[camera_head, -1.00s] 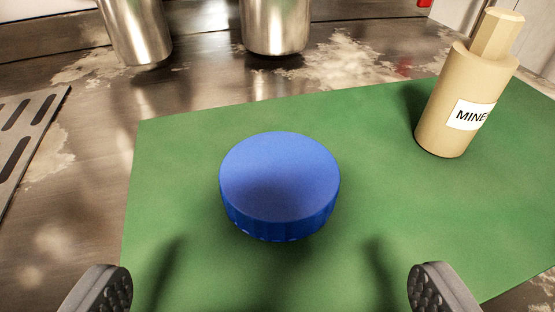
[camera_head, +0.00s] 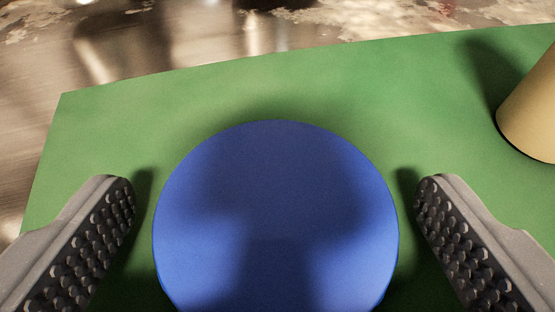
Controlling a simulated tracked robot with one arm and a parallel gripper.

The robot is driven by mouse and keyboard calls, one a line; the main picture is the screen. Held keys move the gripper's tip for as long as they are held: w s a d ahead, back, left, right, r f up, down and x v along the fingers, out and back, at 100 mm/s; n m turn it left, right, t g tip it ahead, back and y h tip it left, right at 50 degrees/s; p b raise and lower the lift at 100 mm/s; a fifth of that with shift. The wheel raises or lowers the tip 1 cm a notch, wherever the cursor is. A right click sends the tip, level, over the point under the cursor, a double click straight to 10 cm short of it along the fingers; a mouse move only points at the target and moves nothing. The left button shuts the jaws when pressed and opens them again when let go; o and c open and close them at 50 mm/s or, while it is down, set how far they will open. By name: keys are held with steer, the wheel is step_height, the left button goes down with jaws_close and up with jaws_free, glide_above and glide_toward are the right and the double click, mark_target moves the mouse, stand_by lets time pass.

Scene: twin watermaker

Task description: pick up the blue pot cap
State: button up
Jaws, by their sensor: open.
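The blue pot cap (camera_head: 275,215) lies on the green mat (camera_head: 190,95) and fills the lower middle of the view. It is round, with a flat top, and its near edge runs out of the bottom of the picture. My gripper (camera_head: 275,195) is open, with one studded finger on the left of the cap and one on the right. A gap of green mat shows between each finger and the cap, so neither finger touches it. The shadow of my gripper falls over the cap's top.
A tan bottle (camera_head: 532,115) stands on the mat at the right edge, beyond my right finger and only partly in view. A stained, shiny metal worktop (camera_head: 200,45) lies behind and left of the mat. The mat behind the cap is clear.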

steer(key=c, duration=1.1)
steer(key=shift+o, duration=0.2)
